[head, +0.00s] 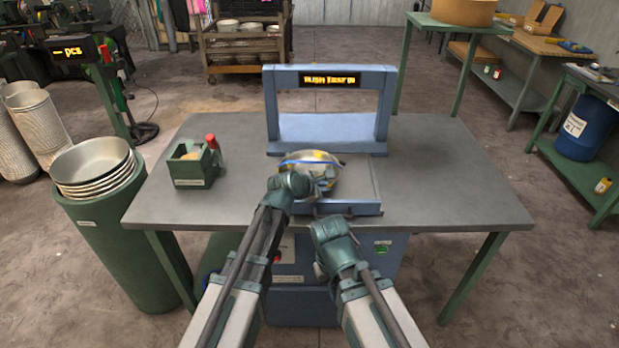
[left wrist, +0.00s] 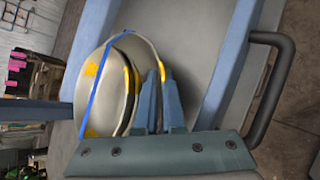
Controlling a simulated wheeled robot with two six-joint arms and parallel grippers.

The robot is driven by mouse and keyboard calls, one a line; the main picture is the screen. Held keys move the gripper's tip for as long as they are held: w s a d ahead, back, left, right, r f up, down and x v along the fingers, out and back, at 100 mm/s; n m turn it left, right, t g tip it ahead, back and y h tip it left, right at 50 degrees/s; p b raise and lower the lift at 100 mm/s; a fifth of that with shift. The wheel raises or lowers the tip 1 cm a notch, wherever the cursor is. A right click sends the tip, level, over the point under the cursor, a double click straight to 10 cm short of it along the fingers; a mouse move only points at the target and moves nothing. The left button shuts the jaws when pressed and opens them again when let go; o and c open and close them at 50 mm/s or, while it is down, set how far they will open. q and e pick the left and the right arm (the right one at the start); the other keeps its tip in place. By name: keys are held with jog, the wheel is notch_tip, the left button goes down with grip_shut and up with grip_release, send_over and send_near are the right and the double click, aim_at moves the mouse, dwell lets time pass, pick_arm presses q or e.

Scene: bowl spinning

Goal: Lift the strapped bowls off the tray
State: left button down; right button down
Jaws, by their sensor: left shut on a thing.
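The strapped bowls (head: 313,165) are pale metal with yellow patches and a blue strap. They sit at the left of the pull-out tray (head: 358,188) in front of the blue frame. In the left wrist view the bowls (left wrist: 103,78) are nested and tilted, with the blue strap across their rims. My left gripper (head: 322,180) is shut on a bowl rim at the near right side; its fingers (left wrist: 160,102) cover part of that rim. Whether the bowls touch the tray is unclear. My right gripper (head: 330,232) is below, over the table's front edge; its fingers are hard to make out.
The blue test frame (head: 330,134) stands behind the tray. A dark handle (left wrist: 275,85) juts from the tray front. A green box (head: 194,168) with a red-capped item is on the table's left. Stacked bowls (head: 92,165) stand beyond the left edge. The table's right side is clear.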

pick_arm(q)
jog(key=shift+r, duration=0.1)
notch_tip(320, 180, up, 10)
jog(key=p, duration=1)
